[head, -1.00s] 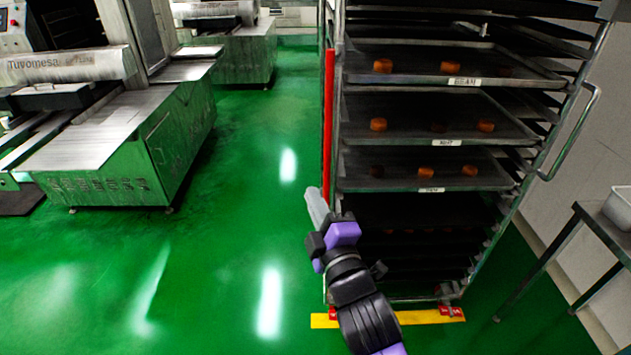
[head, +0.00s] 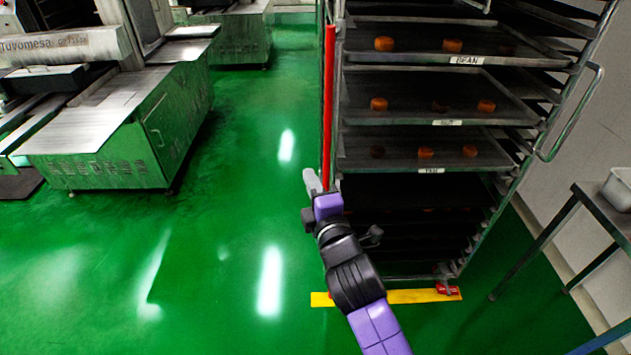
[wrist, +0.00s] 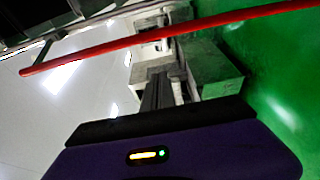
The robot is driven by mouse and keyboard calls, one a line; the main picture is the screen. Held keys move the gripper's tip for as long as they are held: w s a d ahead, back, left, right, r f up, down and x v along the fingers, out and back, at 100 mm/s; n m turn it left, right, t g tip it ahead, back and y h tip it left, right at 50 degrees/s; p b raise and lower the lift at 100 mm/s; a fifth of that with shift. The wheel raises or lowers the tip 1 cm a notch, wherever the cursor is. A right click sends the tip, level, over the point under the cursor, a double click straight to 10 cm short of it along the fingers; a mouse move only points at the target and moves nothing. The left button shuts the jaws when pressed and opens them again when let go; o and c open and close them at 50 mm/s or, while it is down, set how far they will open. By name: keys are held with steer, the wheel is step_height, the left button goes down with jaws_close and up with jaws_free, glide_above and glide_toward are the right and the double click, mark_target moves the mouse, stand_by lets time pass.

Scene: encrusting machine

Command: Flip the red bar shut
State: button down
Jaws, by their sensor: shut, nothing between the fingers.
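The red bar (head: 328,100) stands upright along the left front edge of the tray rack. In the wrist view the red bar (wrist: 150,40) crosses the upper part of the picture, just beyond the gripper. My gripper (head: 313,182) is at the bar's lower part, at its left side, with the fingers pointing up and away. The fingers also show in the wrist view (wrist: 158,90), shut and empty. I cannot tell whether they touch the bar. The bar's lower end is hidden behind my gripper and arm.
The rack holds several dark trays (head: 440,90) with small orange-brown pieces, and stands by a yellow floor strip (head: 420,296). A metal table (head: 600,205) is at the right. Machines (head: 110,120) stand at the left. Green floor (head: 230,200) between them is clear.

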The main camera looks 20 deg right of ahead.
steer(key=w+d+p, duration=0.2)
steer(key=w+d, duration=0.2)
steer(key=w, duration=0.1)
steer(key=shift+w, duration=0.2)
stand_by(0.5)
steer(key=shift+s+d, duration=0.1)
